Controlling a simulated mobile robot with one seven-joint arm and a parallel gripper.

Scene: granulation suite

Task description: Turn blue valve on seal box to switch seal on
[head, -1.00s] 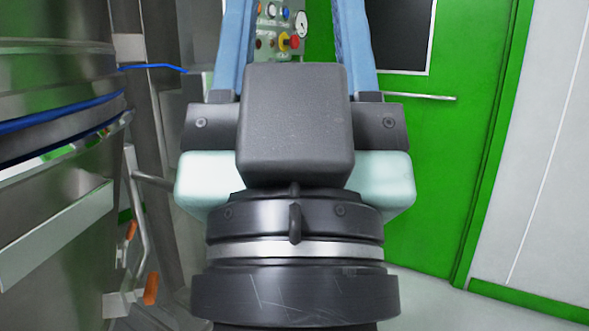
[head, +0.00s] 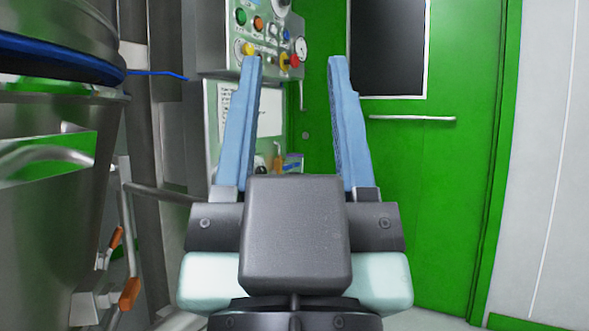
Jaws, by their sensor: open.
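My gripper (head: 295,58) is open and empty, its two blue fingers pointing up and away from me. A red knob on a yellow base (head: 291,60) sits below the gauge. The fingers look apart from the box, and the left finger hides part of it.
A green door (head: 420,170) with a long handle (head: 412,118) stands right. A large steel vessel (head: 50,220) fills the left.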

